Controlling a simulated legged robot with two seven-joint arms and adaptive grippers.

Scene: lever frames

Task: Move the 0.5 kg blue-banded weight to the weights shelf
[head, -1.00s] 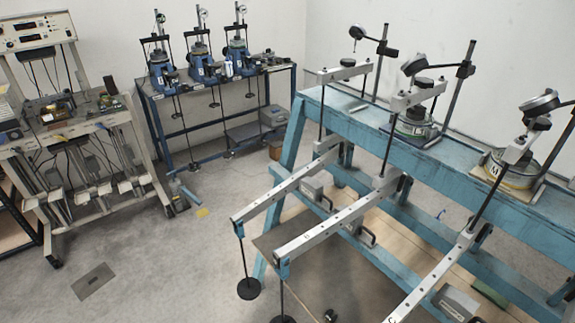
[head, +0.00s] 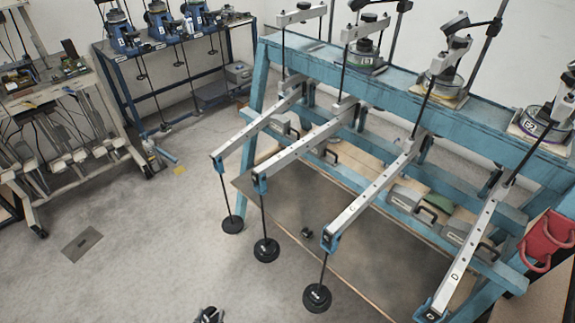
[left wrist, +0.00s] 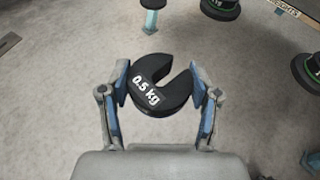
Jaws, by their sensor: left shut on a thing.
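My left gripper (head: 208,314) shows only at the bottom edge of the head view. In the left wrist view my left gripper (left wrist: 160,95) is shut on a black slotted weight (left wrist: 174,100) marked "0.5 kg" in white. The weight lies between the fingers, its slot opening toward upper right, above the concrete floor. No blue band can be made out on it. A strip lettered "WEIGHTS" (left wrist: 287,8) shows at the top right of the wrist view. It borders a dark surface, perhaps the low brown board (head: 350,258) under the blue frame. My right gripper is not in view.
A blue lever frame (head: 375,85) carries several pale lever arms. Hangers with black discs (head: 317,297) dangle from them, ahead and right of my gripper. A small black object (head: 306,232) lies on the board. Open floor (head: 140,265) spreads to the left.

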